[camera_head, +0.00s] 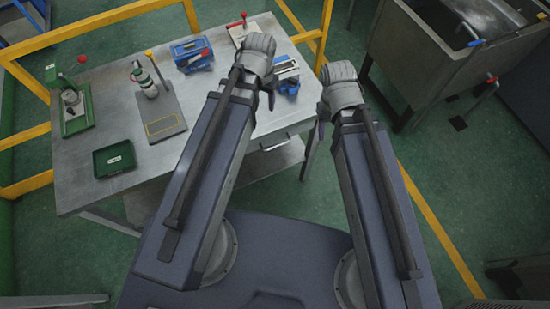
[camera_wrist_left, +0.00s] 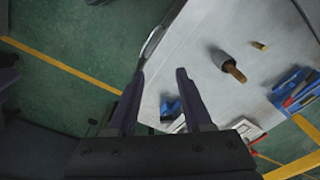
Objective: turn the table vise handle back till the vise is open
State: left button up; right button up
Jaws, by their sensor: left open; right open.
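The table vise (camera_head: 289,87) is a small blue and grey device near the right end of the metal table. In the left wrist view a blue part of it (camera_wrist_left: 170,109) shows beyond and between my fingers. Its handle cannot be made out, and my own arm and fingers cover part of the area. My left gripper (camera_wrist_left: 160,75) is open and empty. In the head view it hangs beside the vise on its left, partly hidden behind its wrist. My right gripper (camera_head: 321,118) is open off the table's right end, its fingers mostly hidden by the wrist.
On the metal table (camera_head: 215,100) stand a blue toolbox (camera_head: 192,54), a grey stand with a bottle (camera_head: 147,85), a green press (camera_head: 72,105) and a green tray (camera_head: 114,158). Yellow rails (camera_head: 95,23) border it. A metal tank (camera_head: 425,60) stands at right.

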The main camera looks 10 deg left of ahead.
pick_arm(q)
jog(key=s+d+f+b, duration=0.2)
jog(key=f+b, duration=1.1)
jog(key=f, duration=0.1)
jog(key=s+d+f+b, duration=0.1)
jog(key=d+f+b, duration=0.1)
jog(key=f+b, duration=1.2)
jog(key=shift+s+f+n+y, duration=0.15)
jog(key=shift+s+n+y, duration=0.15)
jog(key=shift+s+n, duration=0.1)
jog(key=shift+d, duration=0.2)
